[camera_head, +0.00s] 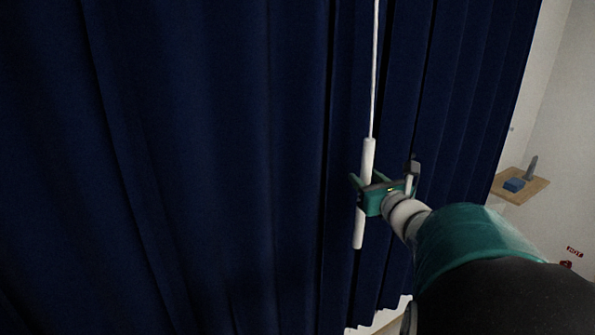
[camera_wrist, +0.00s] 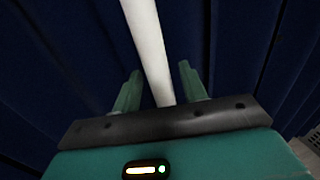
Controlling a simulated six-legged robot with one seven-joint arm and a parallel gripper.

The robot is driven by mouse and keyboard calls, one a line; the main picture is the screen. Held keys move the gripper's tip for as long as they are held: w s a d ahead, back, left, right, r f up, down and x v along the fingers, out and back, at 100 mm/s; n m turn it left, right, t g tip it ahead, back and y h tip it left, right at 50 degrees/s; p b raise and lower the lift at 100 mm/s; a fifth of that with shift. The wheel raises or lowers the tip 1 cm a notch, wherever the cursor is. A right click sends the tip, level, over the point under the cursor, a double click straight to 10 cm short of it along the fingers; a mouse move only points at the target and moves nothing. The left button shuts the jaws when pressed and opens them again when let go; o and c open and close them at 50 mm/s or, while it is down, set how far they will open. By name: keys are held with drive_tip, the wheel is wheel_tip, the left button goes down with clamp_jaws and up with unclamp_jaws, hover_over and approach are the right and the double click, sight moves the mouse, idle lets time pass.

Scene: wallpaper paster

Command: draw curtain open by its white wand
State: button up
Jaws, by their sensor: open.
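The dark blue curtain (camera_head: 200,150) hangs in folds across most of the head view and fills the background of the wrist view (camera_wrist: 60,60). Its white wand (camera_head: 367,155) hangs in front of the folds, thin above and with a thicker handle below. My gripper (camera_head: 362,180) is at the handle, whose lower end shows below it. In the wrist view the wand (camera_wrist: 150,45) passes between the two green fingers of my gripper (camera_wrist: 159,85), with gaps on both sides. The fingers are open. Part of the handle is hidden behind my gripper in the head view.
A wooden shelf (camera_head: 510,194) with a blue block (camera_head: 514,185) and a grey upright object (camera_head: 532,167) is on the pale wall (camera_head: 565,110) at the right. The curtain's right edge hangs near that wall. Some light floor shows below the hem.

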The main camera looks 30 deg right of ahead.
drive_tip(key=shift+w+d, duration=0.1)
drive_tip(key=shift+w, duration=0.3)
clamp_jaws()
drive_tip(key=shift+d, duration=0.1)
